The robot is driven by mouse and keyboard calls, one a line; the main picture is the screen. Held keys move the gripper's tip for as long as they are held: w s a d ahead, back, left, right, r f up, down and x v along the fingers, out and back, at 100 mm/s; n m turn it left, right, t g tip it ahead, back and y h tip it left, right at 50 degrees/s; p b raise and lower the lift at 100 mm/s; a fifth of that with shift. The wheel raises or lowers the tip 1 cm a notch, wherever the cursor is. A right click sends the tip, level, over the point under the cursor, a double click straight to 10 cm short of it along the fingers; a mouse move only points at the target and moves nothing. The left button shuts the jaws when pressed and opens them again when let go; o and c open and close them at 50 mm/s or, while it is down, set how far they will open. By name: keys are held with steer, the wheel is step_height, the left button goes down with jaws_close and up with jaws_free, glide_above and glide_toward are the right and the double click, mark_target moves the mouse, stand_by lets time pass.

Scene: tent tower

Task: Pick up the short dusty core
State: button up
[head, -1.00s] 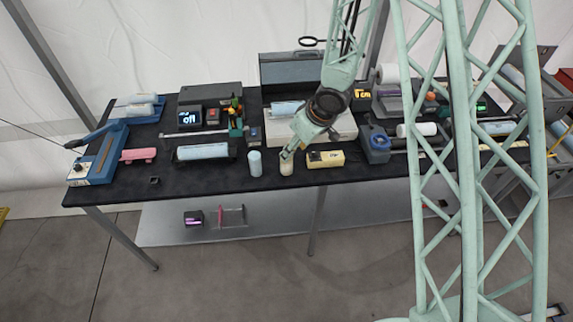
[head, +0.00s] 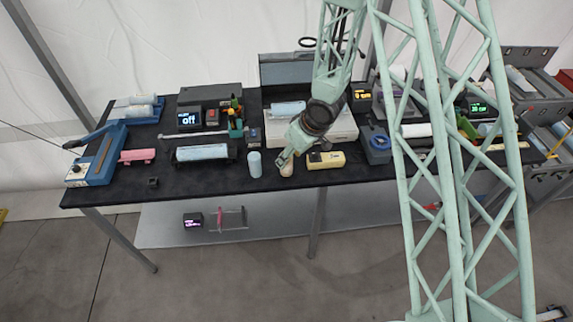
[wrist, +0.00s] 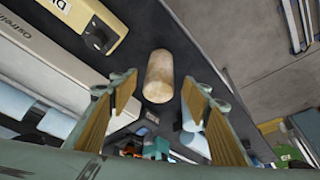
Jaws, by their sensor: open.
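The short dusty core (head: 286,169) is a small tan cylinder standing upright near the front edge of the black table. In the wrist view the core (wrist: 158,78) lies ahead of my gripper, between the lines of the fingers. My gripper (head: 284,159) is just above and over the core in the head view, hiding its top. In the wrist view my gripper (wrist: 160,98) has its two yellow-padded fingers spread wide, one on each side, with nothing held. I cannot tell whether the fingertips reach around the core.
A pale blue core (head: 254,164) stands close to the left, and it also shows in the wrist view (wrist: 196,142). A white scale (head: 340,128) is behind. The table's front strip is mostly clear further left.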

steer(key=shift+f, duration=0.15)
steer(key=shift+x, duration=2.45)
steer(key=shift+c, duration=0.3)
steer(key=c, duration=1)
steer(key=shift+o, duration=0.2)
steer(key=shift+r, duration=0.2)
step_height(320, 180, up, 28)
steer(key=p, duration=0.4)
steer(key=shift+f, duration=0.2)
